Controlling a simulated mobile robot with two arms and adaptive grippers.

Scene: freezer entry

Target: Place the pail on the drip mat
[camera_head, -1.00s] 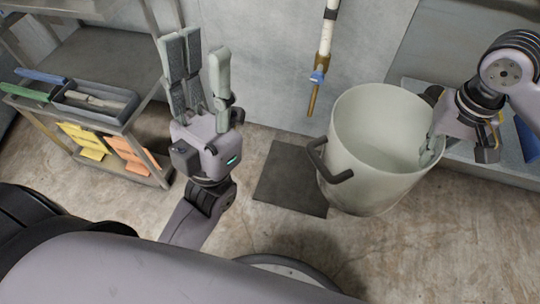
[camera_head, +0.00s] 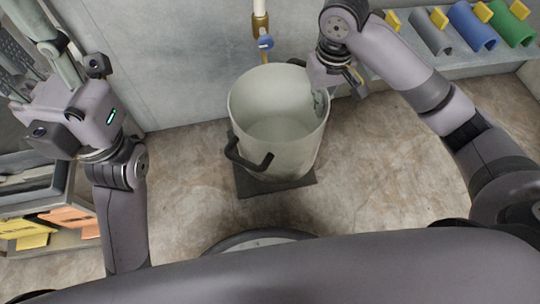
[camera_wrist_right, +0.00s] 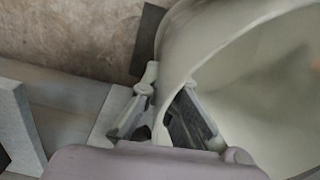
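The pail (camera_head: 285,150) is a large pale pot with dark side handles, upright over the dark drip mat (camera_head: 255,189) in the head view. The mat's front strip shows below the pail; the rest is hidden. I cannot tell whether the pail's base touches the mat. My right gripper (camera_head: 318,99) is at the pail's right rim. In the right wrist view its fingers (camera_wrist_right: 165,115) lie on both sides of the pail wall (camera_wrist_right: 183,55), shut on it. My left gripper (camera_head: 35,60) is raised at the far left, empty, its fingers apart.
A shelf with a grey tray (camera_head: 30,185) and yellow and orange cards (camera_head: 70,217) stands at the left. A hose nozzle with a blue valve (camera_head: 265,43) hangs behind the pail. A ledge with coloured scoop-like pieces (camera_head: 470,28) runs along the back right. Floor (camera_head: 400,170) right of the pail is clear.

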